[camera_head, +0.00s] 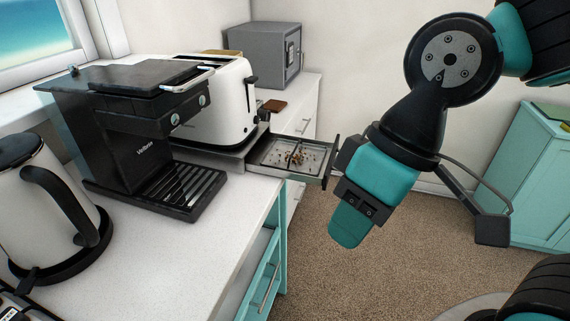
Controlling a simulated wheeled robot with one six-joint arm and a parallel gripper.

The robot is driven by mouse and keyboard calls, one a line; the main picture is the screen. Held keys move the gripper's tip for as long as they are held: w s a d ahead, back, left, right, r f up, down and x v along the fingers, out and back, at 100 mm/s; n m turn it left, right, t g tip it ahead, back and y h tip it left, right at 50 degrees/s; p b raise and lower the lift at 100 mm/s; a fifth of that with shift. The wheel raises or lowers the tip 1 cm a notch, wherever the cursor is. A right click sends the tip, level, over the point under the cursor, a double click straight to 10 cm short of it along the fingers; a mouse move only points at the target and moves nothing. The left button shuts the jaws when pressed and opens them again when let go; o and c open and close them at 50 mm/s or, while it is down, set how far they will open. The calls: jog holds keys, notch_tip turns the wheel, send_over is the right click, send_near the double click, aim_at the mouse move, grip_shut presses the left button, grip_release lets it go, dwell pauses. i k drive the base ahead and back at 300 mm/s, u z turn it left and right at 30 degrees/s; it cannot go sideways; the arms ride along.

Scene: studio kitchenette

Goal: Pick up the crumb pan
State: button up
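The crumb pan (270,160) is a shallow grey metal tray with a dark front edge. It sticks out to the right from under the white toaster (214,108), past the counter's edge, with brown crumbs on it. My gripper (350,196) is in the middle right of the view, just right of the pan's front end. Its dark part comes close to that end in the picture; I cannot tell whether they touch. The fingertips are not clear from this angle, so I cannot tell whether they are open or shut.
A black coffee machine (128,125) and a white kettle (45,205) stand on the white counter (175,255) left of the toaster. A grey safe (265,52) stands behind. A teal cabinet (530,165) is at right. Carpeted floor (400,265) lies open below.

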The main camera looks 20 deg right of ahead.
aim_at(303, 158)
jog(key=u, duration=0.9)
jog(key=k, duration=0.3)
jog(key=z, duration=0.9)
jog(key=i, duration=0.7)
jog(key=u, duration=0.05)
